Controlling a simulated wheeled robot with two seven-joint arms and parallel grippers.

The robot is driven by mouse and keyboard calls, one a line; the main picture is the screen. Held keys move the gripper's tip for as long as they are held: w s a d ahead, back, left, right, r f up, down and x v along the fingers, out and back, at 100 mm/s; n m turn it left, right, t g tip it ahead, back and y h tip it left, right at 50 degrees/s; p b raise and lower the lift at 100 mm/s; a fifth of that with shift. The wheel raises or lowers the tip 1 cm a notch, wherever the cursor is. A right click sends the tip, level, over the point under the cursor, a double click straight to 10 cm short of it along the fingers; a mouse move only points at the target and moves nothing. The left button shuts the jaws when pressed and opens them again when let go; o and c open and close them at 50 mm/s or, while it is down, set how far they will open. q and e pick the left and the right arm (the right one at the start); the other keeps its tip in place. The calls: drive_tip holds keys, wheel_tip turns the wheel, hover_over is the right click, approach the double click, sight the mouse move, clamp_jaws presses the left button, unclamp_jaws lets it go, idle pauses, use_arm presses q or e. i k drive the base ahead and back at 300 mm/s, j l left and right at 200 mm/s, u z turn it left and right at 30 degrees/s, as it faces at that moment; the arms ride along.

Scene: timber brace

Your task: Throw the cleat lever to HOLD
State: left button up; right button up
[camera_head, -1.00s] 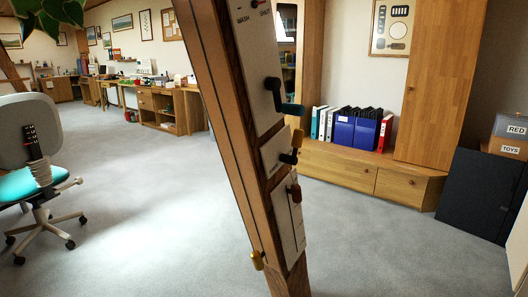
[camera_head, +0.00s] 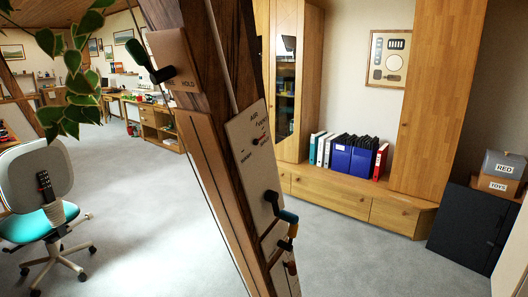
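The cleat lever (camera_head: 143,56) has a dark green grip and a black arm. It sits on a beige plate (camera_head: 175,58) high on the leaning timber brace (camera_head: 213,130). Its grip points up and to the left, away from the HOLD label (camera_head: 187,83), which is at the plate's right. The label on the left is partly hidden by the lever and looks like FREE. A rope or rod runs down the brace to the right of the plate. Neither of my grippers is in view.
A leafy plant (camera_head: 80,85) hangs at the upper left. An office chair (camera_head: 40,190) stands at the left. The grey carpet (camera_head: 140,210) between chair and brace is clear.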

sight(133, 45)
drive_tip(key=l+u, duration=0.7)
drive_tip(key=j+z, duration=0.1)
drive_tip(key=z, duration=1.6)
drive_tip(key=j+z, duration=0.35)
drive_tip(key=k+j+z, duration=0.1)
drive_tip(key=j+z, duration=0.3)
drive_tip(key=k+j+z, duration=0.1)
drive_tip(key=j+z, duration=0.25)
drive_tip(key=k+j+z, duration=0.2)
drive_tip(key=j+z, duration=0.2)
drive_tip(key=k+j+z, duration=0.2)
drive_tip(key=j+z, duration=0.15)
